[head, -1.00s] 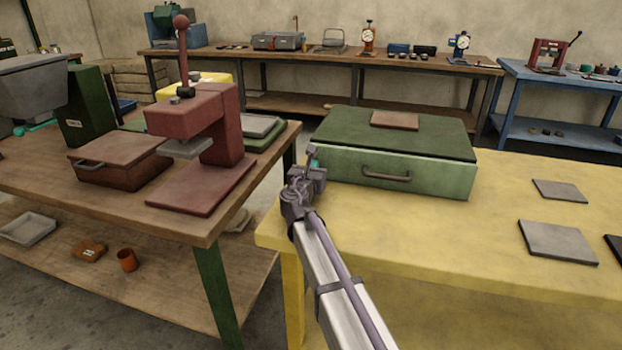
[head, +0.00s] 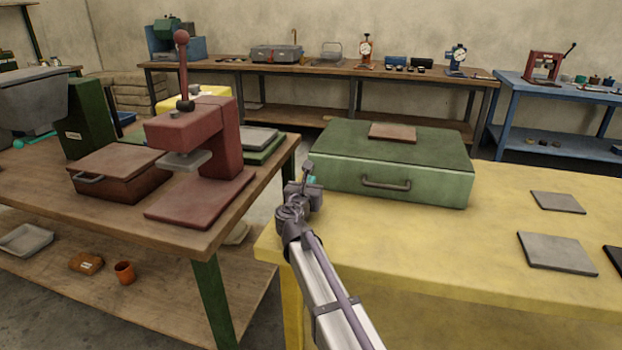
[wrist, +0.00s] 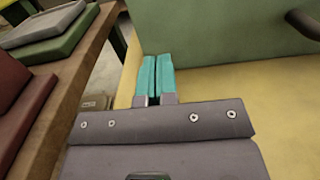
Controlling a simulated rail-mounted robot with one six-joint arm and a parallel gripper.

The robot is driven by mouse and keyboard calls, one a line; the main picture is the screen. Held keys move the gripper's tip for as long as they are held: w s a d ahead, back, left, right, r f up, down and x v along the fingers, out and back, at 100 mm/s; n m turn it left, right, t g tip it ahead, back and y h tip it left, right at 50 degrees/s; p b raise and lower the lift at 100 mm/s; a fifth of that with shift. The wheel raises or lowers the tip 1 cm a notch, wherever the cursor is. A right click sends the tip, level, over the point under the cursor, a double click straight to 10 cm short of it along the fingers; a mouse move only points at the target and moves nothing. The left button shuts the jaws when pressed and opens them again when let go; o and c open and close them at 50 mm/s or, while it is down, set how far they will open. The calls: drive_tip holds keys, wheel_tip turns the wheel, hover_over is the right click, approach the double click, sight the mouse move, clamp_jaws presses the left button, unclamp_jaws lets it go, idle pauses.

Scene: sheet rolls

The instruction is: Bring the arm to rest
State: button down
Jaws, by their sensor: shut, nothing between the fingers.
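My gripper (head: 309,180) is in front of the left end of the green box, above the left edge of the yellow table (head: 400,240). In the wrist view its two teal fingers (wrist: 155,78) lie side by side, shut, with nothing held. The green box (head: 340,178) has a dark handle on its front, and a brown plate (head: 393,132) lies on its lid. The box front also shows in the wrist view (wrist: 215,35), just beyond the fingers.
At left, a wooden bench (head: 180,225) holds a red press (head: 222,145) and a red-brown box (head: 118,172). A narrow gap separates it from the yellow table. Grey plates (head: 556,253) lie at the table's right. The table's front middle is clear.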

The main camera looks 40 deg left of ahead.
drive_tip(key=v, duration=1)
drive_tip(key=shift+s, duration=0.15)
